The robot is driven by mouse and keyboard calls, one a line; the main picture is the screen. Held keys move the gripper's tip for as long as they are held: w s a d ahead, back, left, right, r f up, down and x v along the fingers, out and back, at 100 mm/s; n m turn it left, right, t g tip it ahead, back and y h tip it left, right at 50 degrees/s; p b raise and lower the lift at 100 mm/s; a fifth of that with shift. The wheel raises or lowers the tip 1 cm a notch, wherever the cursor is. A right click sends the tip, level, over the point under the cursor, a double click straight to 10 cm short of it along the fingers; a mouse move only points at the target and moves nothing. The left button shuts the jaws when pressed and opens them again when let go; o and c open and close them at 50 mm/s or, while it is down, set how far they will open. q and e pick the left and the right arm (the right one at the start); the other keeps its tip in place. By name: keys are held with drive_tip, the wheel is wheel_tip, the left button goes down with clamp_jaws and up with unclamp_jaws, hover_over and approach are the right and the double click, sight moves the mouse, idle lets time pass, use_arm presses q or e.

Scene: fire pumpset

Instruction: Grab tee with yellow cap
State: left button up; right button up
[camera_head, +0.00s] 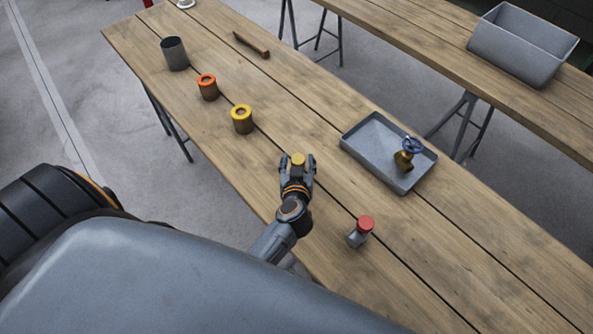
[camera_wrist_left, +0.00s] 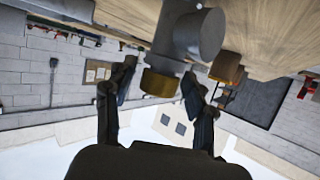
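The yellow cap (camera_head: 298,159) of the tee shows between the fingertips of my left gripper (camera_head: 298,163), over the workbench's near part. In the left wrist view the yellow cap (camera_wrist_left: 158,83) sits between the two fingers, with a small gap at each side. The tee's grey body (camera_wrist_left: 203,35) shows beyond it against the bench; in the head view the gripper hides it. My left gripper (camera_wrist_left: 160,88) is open around the cap. My right gripper is in neither view.
A red-capped grey tee (camera_head: 361,231) stands to the right. A grey tray (camera_head: 366,135) holds a blue-handled brass valve (camera_head: 405,156). Yellow-topped (camera_head: 242,120) and orange-topped (camera_head: 207,87) cylinders, a grey cup (camera_head: 174,54) and a brown tool (camera_head: 252,45) stand or lie farther left.

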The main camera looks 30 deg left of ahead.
use_arm(q)
clamp_jaws()
drive_tip(key=shift+r, duration=0.15)
